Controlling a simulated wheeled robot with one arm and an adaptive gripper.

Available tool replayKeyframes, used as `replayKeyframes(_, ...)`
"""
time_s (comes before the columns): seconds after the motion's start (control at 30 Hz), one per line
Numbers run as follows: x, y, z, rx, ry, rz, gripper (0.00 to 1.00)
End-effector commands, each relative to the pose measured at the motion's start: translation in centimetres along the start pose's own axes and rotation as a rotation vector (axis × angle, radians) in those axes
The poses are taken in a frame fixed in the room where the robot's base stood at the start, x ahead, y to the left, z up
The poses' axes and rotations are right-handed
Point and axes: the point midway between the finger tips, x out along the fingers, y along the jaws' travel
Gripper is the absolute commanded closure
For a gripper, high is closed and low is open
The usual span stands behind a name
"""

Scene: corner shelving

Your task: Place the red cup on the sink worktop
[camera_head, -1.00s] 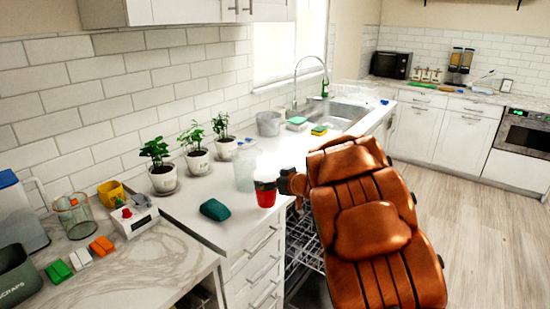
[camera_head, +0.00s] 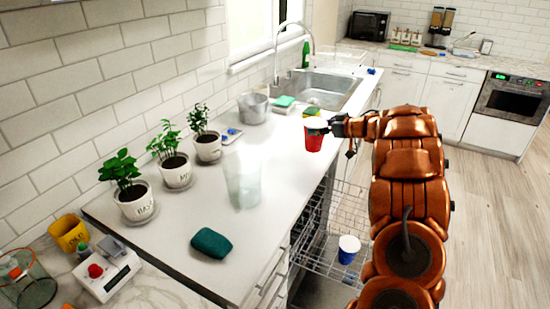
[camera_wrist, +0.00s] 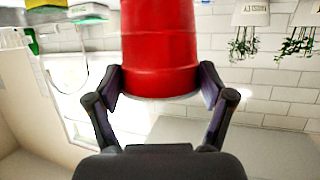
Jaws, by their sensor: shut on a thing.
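The red cup (camera_head: 314,141) is in my gripper (camera_head: 334,126), near the front edge of the sink worktop (camera_head: 275,185). In the head view I cannot tell whether its base touches the worktop. In the wrist view the red cup (camera_wrist: 160,50) fills the upper middle, with a finger of my gripper (camera_wrist: 162,88) on each side, shut on it. The sink (camera_head: 320,88) lies behind the cup, at the far end of the worktop.
A clear container (camera_head: 241,178), a teal sponge (camera_head: 211,243), potted plants (camera_head: 177,171) and a metal pot (camera_head: 253,107) stand on the worktop. A pulled-out dishwasher rack (camera_head: 310,250) with a blue cup (camera_head: 348,250) lies below its front edge. The worktop's middle is fairly clear.

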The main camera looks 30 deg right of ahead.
Motion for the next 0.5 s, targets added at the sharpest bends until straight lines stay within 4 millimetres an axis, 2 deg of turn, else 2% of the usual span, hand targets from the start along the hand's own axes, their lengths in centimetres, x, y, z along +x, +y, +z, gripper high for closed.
replayKeyframes(0.17,0.1,-1.4,0.0,0.001,0.0,-0.001,0.57)
replayKeyframes(0.5,0.7,-6.0,0.3,0.001,-0.001,-0.001,0.57)
